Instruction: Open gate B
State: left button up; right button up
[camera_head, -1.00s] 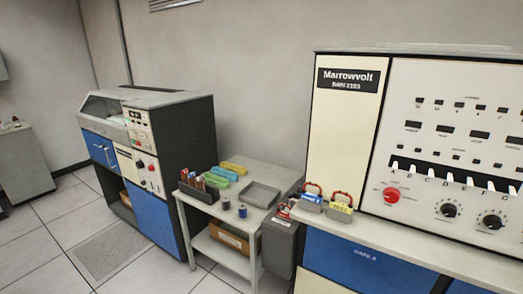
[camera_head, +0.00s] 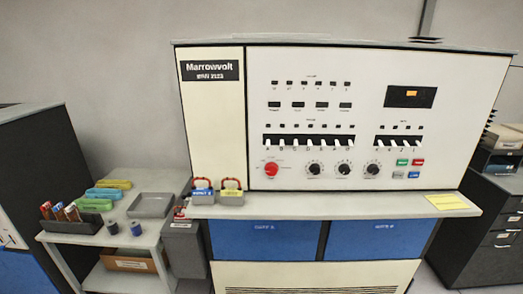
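Two blue panels sit side by side below the shelf of the Marrowvolt console (camera_head: 212,130). The right blue panel (camera_head: 370,247) has a small white label that looks like GATE B. The left blue panel (camera_head: 262,249) has a similar label, which looks like GATE A. Both panels look closed and flush with the front. Neither of my grippers is in view.
Two small items with red loops, one blue-labelled (camera_head: 202,193) and one yellow-labelled (camera_head: 231,192), stand on the shelf's left end. A yellow note (camera_head: 446,202) lies at its right. A side table (camera_head: 150,237) stands left; dark drawers (camera_head: 488,235) stand right.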

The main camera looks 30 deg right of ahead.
aim_at(346, 240)
jog(key=l+z, duration=0.15)
jog(key=z, duration=1.9)
